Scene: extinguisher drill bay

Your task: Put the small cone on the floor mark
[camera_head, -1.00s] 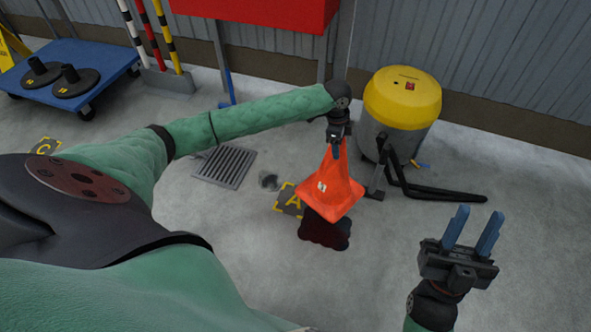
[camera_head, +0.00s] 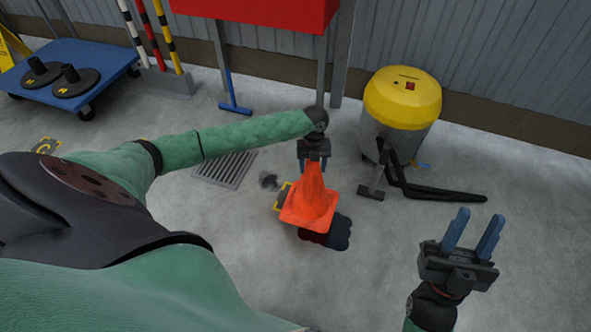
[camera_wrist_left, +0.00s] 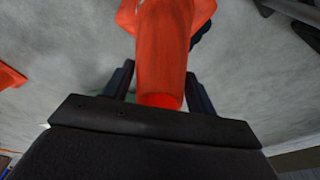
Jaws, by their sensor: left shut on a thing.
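The small orange cone (camera_head: 310,204) is held by my left gripper (camera_head: 314,166), which is shut on its upper part. Its base hangs over the yellow-edged floor mark (camera_head: 280,195), which the cone mostly covers. In the left wrist view the cone (camera_wrist_left: 165,50) runs between the two fingers of my left gripper (camera_wrist_left: 160,88). My right gripper (camera_head: 472,233) is open and empty at the lower right, well away from the cone.
A yellow-topped vacuum (camera_head: 402,98) with a black hose stands behind right of the cone. A floor grate (camera_head: 226,168) lies to its left. A blue cart (camera_head: 65,72) with black bases and another mark, C (camera_head: 46,146), are at far left.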

